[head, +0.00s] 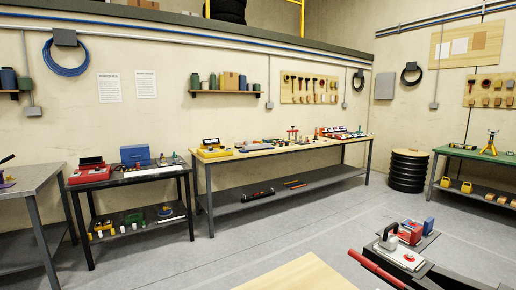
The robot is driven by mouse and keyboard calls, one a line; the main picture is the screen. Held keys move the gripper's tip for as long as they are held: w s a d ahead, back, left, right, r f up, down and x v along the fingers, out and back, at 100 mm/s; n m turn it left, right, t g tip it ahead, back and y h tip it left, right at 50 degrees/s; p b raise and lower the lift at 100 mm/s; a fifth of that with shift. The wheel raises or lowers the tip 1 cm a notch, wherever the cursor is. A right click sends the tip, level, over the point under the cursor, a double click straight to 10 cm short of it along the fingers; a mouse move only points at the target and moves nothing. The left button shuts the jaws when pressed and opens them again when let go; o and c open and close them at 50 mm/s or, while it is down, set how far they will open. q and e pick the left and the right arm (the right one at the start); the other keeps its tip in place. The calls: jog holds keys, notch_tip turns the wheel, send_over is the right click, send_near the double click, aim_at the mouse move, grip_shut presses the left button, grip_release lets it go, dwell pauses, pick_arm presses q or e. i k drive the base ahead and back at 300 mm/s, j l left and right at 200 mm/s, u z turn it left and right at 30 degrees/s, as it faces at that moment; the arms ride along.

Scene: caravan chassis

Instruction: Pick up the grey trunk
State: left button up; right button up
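I cannot make out a grey trunk for sure in the head view. Neither of my grippers shows in the head view. A flat grey panel (385,86) hangs on the right wall.
A long workbench (280,149) with many small things stands along the back wall. A stack of black tyres (408,171) stands right of it, near a green-topped table (478,155). A wooden top (297,275) and dark equipment (412,262) fill the near right. Floor (240,245) between is clear.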

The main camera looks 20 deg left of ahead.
aim_at(266, 145)
jog(key=j+u, duration=0.2)
jog(key=u, duration=0.15)
jog(key=j+u, duration=0.2)
jog(key=u, duration=0.15)
jog(key=j+u, duration=0.2)
jog(key=u, duration=0.15)
jog(key=i+j+u, duration=0.35)
jog(key=i+j, duration=0.25)
jog(key=j, duration=0.2)
jog(key=i+j+u, duration=0.35)
jog(key=i+j, duration=0.25)
jog(key=i+l+z, duration=0.15)
jog(key=i+z, duration=0.35)
jog(key=i+j+z, duration=0.1)
jog(key=i+z, duration=0.35)
jog(key=i+j+z, duration=0.3)
jog(key=i+z, duration=0.2)
jog(key=i, duration=0.15)
jog(key=i+l+z, duration=0.4)
jog(key=i, duration=0.35)
jog(key=i+z, duration=0.4)
jog(key=i, duration=0.35)
jog(key=i+j+z, duration=0.1)
jog(key=i+z, duration=0.3)
jog(key=i, duration=0.35)
